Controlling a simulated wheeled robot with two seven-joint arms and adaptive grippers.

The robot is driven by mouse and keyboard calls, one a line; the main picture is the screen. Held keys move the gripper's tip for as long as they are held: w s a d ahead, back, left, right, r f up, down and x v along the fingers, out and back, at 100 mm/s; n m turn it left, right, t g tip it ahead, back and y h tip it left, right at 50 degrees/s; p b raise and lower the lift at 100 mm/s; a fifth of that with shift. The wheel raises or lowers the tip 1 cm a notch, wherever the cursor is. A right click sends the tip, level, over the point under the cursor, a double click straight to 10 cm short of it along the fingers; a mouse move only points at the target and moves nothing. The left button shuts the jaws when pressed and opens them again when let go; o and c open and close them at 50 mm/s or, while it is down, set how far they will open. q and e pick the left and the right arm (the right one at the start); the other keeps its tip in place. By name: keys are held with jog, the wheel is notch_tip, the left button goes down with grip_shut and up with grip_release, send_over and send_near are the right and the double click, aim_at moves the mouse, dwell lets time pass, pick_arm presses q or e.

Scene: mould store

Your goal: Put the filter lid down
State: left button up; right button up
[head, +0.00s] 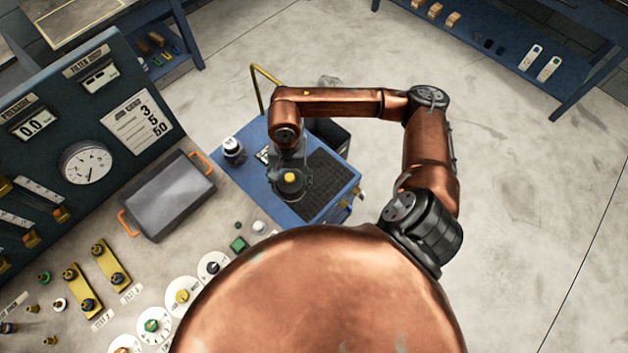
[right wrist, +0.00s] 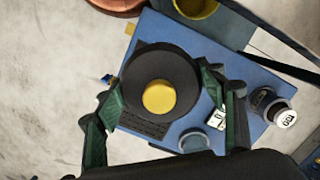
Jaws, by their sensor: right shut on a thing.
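The filter lid is a dark round disc (right wrist: 136,72) with a yellow knob (right wrist: 159,97) in the middle. In the head view the filter lid (head: 291,188) shows under my right wrist, over the blue cart top (head: 245,183). My right gripper (right wrist: 163,84) is shut on the lid, with a green-padded finger on either side of it. In the head view the right gripper (head: 290,172) points down and partly hides the lid. I cannot tell whether the lid touches the surface below. My left gripper is not in view.
A dark ribbed mat (head: 327,187) covers the cart's right part. A weight-like item (head: 233,149) marked 100 stands at its left corner. A grey tray (head: 168,195) with orange handles and a control panel (head: 85,110) are to the left. Open floor (head: 530,200) is to the right.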

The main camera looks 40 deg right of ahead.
jog(key=s+d+f+m+t+p, duration=0.1)
jog(key=s+d+f+m, duration=0.25)
jog(key=m, duration=0.55)
jog(key=s+d+f+m+t+p, duration=0.1)
jog(key=s+d+f+m+p, duration=0.1)
jog(key=s+m, duration=0.45)
jog(key=shift+m, duration=0.75)
jog(key=w+d+f, duration=0.2)
jog(key=w+f, duration=0.1)
jog(key=w, duration=0.1)
jog(key=w+d+f+b, duration=0.1)
jog(key=w+d+f, duration=0.1)
jog(key=w+f, duration=0.1)
jog(key=w+d+f, duration=0.2)
jog(key=w+f, duration=0.1)
jog(key=w, duration=0.3)
jog(key=shift+d+f, duration=0.25)
jog(key=shift+d, duration=0.15)
jog(key=shift+w+d+f, duration=0.1)
jog(key=shift+w+f, duration=0.15)
jog(key=shift+f, duration=0.1)
jog(key=shift+f+b, duration=0.3)
jog(key=shift+f, duration=1.25)
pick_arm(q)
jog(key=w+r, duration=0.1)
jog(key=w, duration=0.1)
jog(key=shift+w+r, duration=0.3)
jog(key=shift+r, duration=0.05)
